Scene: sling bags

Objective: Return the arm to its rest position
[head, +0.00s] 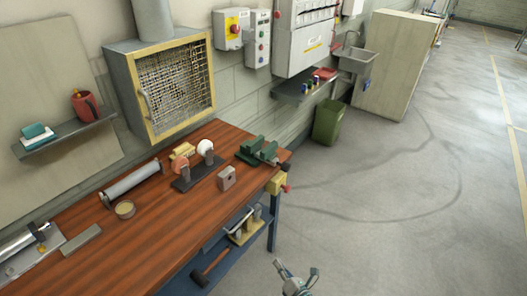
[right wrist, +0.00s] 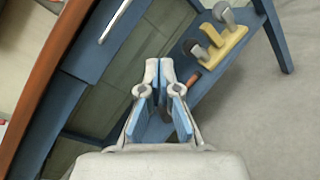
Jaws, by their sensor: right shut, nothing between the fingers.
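My right gripper (head: 298,279) shows at the bottom of the head view, over the grey floor in front of the workbench's right end. In the right wrist view my right gripper (right wrist: 159,64) has its fingertips together with nothing held. Behind it are the blue bench frame and lower shelf (right wrist: 200,82), apart from the fingers as far as I can tell. My left gripper is not in the head view. No sling bag can be made out.
The wooden workbench (head: 150,238) carries a grey metal block (head: 226,178), a bench grinder (head: 190,172) and a green vise (head: 257,150). A hammer (head: 208,270) lies on its lower shelf. A green bin (head: 328,122) stands by the wall. The floor at right is clear.

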